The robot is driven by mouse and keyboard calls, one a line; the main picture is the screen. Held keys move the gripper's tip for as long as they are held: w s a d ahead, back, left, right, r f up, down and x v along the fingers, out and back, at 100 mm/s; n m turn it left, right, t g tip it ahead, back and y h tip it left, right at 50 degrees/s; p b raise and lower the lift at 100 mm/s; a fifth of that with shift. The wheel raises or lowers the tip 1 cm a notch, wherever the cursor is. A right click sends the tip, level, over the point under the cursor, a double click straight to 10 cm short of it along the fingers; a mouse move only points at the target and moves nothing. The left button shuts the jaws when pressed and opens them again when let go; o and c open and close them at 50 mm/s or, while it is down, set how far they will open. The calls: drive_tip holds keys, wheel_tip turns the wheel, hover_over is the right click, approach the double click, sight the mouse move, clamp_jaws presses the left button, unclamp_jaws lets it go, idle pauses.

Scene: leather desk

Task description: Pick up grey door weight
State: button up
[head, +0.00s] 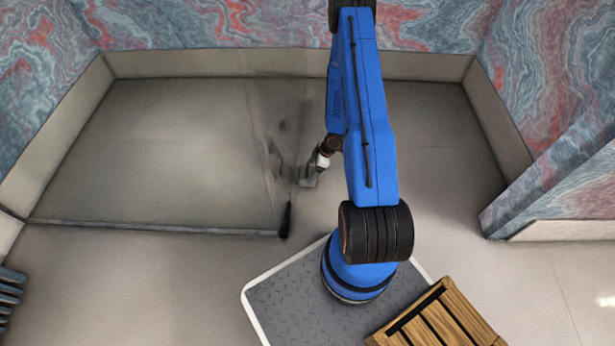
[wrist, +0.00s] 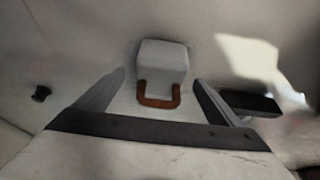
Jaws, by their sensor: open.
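The grey door weight (wrist: 163,58) is a pale grey block with rounded edges and a brown loop handle (wrist: 160,102) on its near side. It shows in the upper middle of the wrist view. My gripper (wrist: 158,78) is open, with one grey finger on each side of the weight in the picture. The handle lies between the fingers in that view, and nothing appears gripped. Whether the fingers touch the weight or how far off it is, I cannot tell. In the head view my gripper (head: 303,176) is low, left of my blue arm, and I cannot make out the weight there.
A dark flat block (wrist: 250,103) lies right of the right finger, and a small dark knob (wrist: 40,93) is at far left. In the head view a blurred see-through panel (head: 262,125) stands by my gripper. A wooden slatted crate (head: 440,318) is at lower right.

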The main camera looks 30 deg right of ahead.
drive_tip(key=shift+x, duration=2.55)
drive_tip(key=shift+w+a+r, duration=0.1)
drive_tip(key=c, duration=2.1)
drive_tip(key=shift+c, duration=0.2)
